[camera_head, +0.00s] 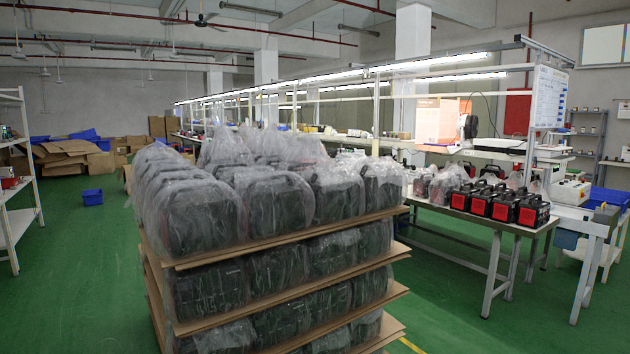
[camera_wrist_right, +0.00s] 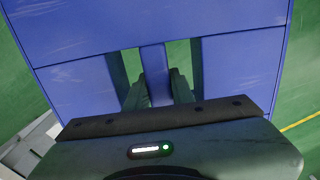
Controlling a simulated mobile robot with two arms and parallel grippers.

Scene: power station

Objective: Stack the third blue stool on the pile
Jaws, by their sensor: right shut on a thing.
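A blue stool (camera_wrist_right: 75,85) fills much of the right wrist view, with scratched flat panels and two openings either side of a narrow middle bar. My right gripper (camera_wrist_right: 159,88) is shut on this bar, with its dark fingers reaching into the openings on both sides. Green floor shows through the openings and around the stool's edges. No pile of stools can be made out in the head view. My left gripper is in neither view.
A pallet stack of plastic-wrapped black cases on cardboard sheets (camera_head: 225,255) stands close in front. A workbench (camera_head: 480,220) with red-and-black units is at the right. A small blue box (camera_head: 92,197) lies on the floor by a white shelf (camera_head: 28,190).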

